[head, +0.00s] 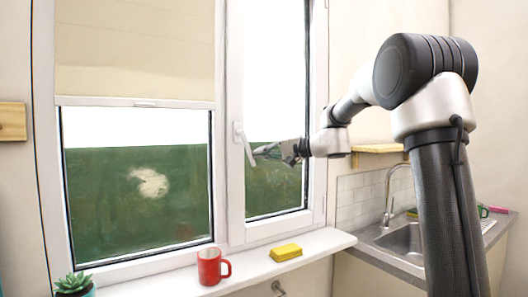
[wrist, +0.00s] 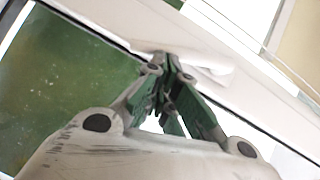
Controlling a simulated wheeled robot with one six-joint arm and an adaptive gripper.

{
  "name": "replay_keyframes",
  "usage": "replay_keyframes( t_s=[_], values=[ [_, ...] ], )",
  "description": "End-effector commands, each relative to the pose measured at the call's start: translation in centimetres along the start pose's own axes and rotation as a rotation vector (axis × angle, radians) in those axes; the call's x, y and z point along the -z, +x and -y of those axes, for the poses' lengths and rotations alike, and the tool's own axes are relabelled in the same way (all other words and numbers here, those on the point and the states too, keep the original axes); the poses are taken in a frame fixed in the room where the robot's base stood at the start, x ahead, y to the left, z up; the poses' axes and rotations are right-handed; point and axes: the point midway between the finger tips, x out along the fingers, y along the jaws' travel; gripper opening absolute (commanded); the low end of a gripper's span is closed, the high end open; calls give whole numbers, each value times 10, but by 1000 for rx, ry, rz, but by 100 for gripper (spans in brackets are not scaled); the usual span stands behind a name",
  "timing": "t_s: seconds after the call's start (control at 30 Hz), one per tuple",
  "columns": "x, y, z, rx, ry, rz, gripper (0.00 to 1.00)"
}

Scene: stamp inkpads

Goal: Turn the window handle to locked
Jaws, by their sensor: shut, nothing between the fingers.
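The white window handle (head: 247,150) is on the frame between the two window panes in the head view. Its grip points down, tilted slightly to the right at its lower end. My gripper (head: 257,152) is level with the grip, just to its right, coming from the right with its fingers shut and empty. In the wrist view the fingertips of my gripper (wrist: 168,68) meet in front of the white handle (wrist: 212,72), which partly hides behind them. I cannot tell whether the fingertips touch the handle.
A red mug (head: 211,267) and a yellow sponge-like block (head: 286,252) stand on the windowsill (head: 325,241). A plant (head: 74,284) is at lower left. A sink (head: 405,240) with a tap (head: 389,193) is at right. A beige blind (head: 135,50) covers the upper left pane.

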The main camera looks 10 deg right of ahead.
Motion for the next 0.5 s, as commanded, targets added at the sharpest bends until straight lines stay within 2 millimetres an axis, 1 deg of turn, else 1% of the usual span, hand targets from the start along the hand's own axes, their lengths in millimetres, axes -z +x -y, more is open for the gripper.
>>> replay_keyframes(
  t_s=[0.27, 0.5],
  values=[
    [-12, 8, -8, 92, 141, 1, 0],
    [-20, 13, -9, 89, 133, 1, 0]
  ],
)
